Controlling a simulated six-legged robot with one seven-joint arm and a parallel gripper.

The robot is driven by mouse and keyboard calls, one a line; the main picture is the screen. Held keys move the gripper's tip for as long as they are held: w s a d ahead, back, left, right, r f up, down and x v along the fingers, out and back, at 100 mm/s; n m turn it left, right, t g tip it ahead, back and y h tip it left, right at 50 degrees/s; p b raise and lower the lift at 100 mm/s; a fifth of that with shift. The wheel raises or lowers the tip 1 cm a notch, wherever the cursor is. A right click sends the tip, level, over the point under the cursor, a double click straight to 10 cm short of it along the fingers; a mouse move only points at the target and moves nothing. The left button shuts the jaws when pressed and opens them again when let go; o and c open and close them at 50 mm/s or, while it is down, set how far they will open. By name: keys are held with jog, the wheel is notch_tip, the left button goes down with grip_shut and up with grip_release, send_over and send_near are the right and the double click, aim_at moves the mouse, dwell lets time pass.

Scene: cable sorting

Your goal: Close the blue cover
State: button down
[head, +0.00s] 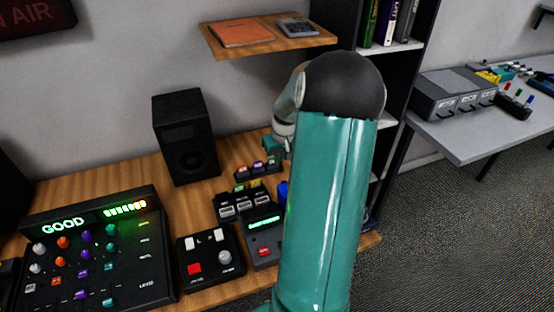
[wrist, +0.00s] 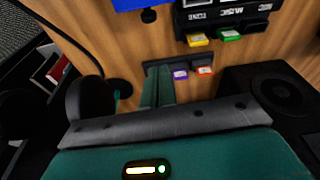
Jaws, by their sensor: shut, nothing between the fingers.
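A blue piece (head: 283,190), which looks like the blue cover, shows as a small sliver beside my arm in the head view. My arm hides most of it. In the wrist view a blue panel (wrist: 142,4) is cut off by the top edge, so I cannot tell how far open it is. My gripper (head: 272,145) is above the back of the desk, near the small dark rack (head: 257,171) with coloured tabs. In the wrist view my gripper (wrist: 158,86) shows teal fingers together and empty, just left of the purple and red tabs.
A black speaker (head: 186,138) stands at the back of the wooden desk. A mixer panel (head: 90,250) reading GOOD and a button box (head: 208,255) sit at the front. A shelf (head: 268,40) hangs above. A grey table (head: 470,130) is at right.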

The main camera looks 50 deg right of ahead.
notch_tip(320, 180, down, 7)
jog(key=s+a, duration=0.1)
jog(key=s, duration=0.1)
dwell(0.5)
jog(key=shift+a+r, duration=0.1)
jog(key=shift+r, duration=0.05)
